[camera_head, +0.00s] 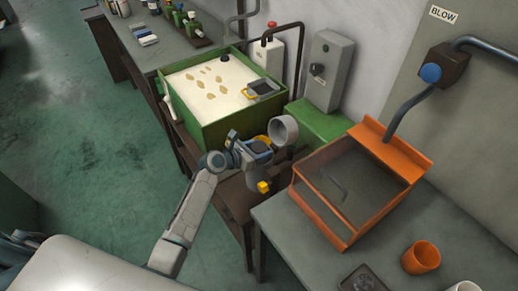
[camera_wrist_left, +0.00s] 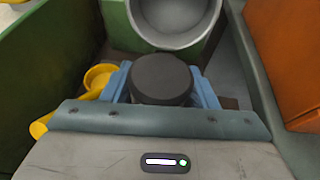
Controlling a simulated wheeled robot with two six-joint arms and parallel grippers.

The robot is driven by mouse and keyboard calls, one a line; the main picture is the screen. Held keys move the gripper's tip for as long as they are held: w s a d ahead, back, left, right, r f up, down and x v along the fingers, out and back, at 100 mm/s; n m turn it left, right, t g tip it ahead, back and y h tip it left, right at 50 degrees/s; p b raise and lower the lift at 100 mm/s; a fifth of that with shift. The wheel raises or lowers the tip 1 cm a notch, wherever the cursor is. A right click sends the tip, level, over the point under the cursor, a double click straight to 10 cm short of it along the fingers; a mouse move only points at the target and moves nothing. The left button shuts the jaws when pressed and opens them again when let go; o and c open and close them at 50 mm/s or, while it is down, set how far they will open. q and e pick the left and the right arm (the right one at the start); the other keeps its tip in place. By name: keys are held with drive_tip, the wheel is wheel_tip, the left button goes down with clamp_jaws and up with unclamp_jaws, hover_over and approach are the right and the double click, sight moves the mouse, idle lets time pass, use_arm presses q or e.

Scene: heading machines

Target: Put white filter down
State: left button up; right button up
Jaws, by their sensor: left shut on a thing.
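The grip seems to belong to the filter, though the join is hard to see. My right gripper is not in view.
A green tank (camera_head: 190,127) of pale liquid with floating brown pieces stands behind the gripper. An orange-framed box (camera_head: 338,231) stands on the grey table (camera_head: 290,225) at right, with an orange cup (camera_head: 421,257) near it. A green block (camera_head: 325,124) lies below the wall box.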

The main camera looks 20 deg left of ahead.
use_arm(q)
drive_tip(key=o, duration=1)
drive_tip(key=shift+f, duration=0.15)
drive_tip(key=b+v, duration=0.1)
drive_tip(key=v, duration=1.1)
